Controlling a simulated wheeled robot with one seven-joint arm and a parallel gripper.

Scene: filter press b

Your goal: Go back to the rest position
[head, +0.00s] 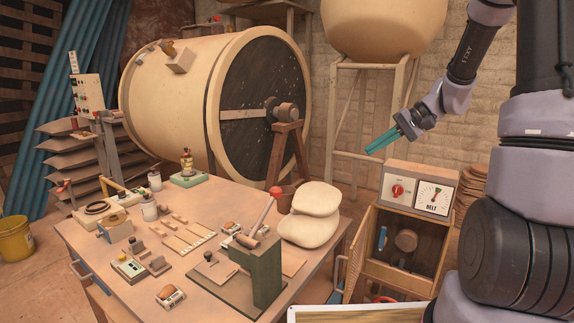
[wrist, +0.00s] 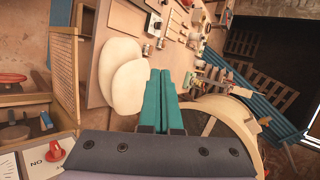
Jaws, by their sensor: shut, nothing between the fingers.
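My gripper (head: 382,142) hangs in the air in the head view, right of the big drum and above the belt control box, with its teal fingers together and pointing left and down. In the wrist view the teal fingers (wrist: 162,100) lie side by side, shut and empty. Nothing touches them. My arm reaches in from the right side of the head view.
A wooden workbench (head: 215,197) holds blocks, tools and two pale sacks (head: 312,212). An open wooden cabinet (head: 427,228) carries the belt control box (head: 395,190). A large drum (head: 180,100) stands behind. Above the bench is free air.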

